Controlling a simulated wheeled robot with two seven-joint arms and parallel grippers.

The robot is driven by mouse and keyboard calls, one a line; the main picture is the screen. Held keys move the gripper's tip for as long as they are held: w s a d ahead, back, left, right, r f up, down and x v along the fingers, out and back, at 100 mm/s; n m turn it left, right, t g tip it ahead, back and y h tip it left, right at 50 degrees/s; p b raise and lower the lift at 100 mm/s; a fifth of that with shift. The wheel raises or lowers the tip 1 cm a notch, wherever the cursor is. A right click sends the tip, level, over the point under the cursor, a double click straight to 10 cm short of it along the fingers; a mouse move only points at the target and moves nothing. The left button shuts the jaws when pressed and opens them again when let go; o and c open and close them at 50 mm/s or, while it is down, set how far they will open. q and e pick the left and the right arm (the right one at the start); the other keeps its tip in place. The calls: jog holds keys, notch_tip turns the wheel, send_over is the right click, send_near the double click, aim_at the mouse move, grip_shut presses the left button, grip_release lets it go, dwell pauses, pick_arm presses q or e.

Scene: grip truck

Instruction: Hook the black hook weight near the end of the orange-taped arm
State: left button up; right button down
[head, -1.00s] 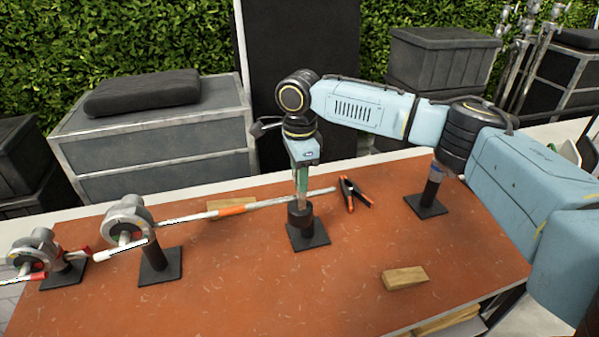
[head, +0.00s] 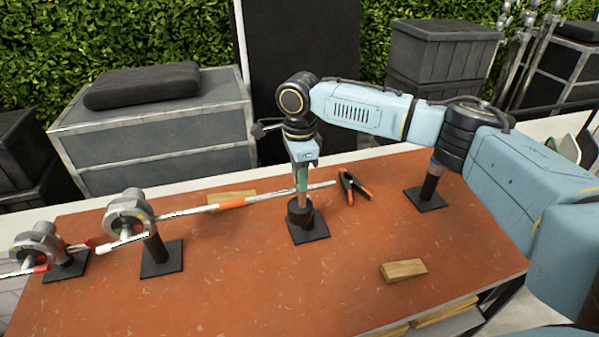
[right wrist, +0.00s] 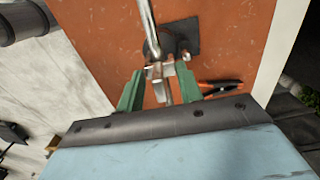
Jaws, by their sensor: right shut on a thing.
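The orange-taped arm (head: 265,196) is a thin metal rod reaching right from a grip head (head: 130,215) on a black stand. Its orange tape (head: 231,203) is about midway. My right gripper (head: 302,182) is above the rod's right part, pointing down. In the right wrist view its green fingers (right wrist: 158,95) are closed on a metal hook (right wrist: 160,74). I cannot tell whether the hook touches the rod. My left gripper is not in view.
A red-taped rod (head: 75,247) and grip head (head: 35,240) stand at far left. Orange-tipped clamps (head: 352,188) lie right of the rod's end. Another black stand (head: 427,197) is behind right. A wood wedge (head: 404,270) lies in front. The table's front middle is clear.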

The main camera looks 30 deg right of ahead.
jog(key=c, duration=0.9)
grip_release()
jog(key=shift+o, duration=0.2)
notch_tip(320, 180, up, 14)
jog(key=shift+f, duration=0.25)
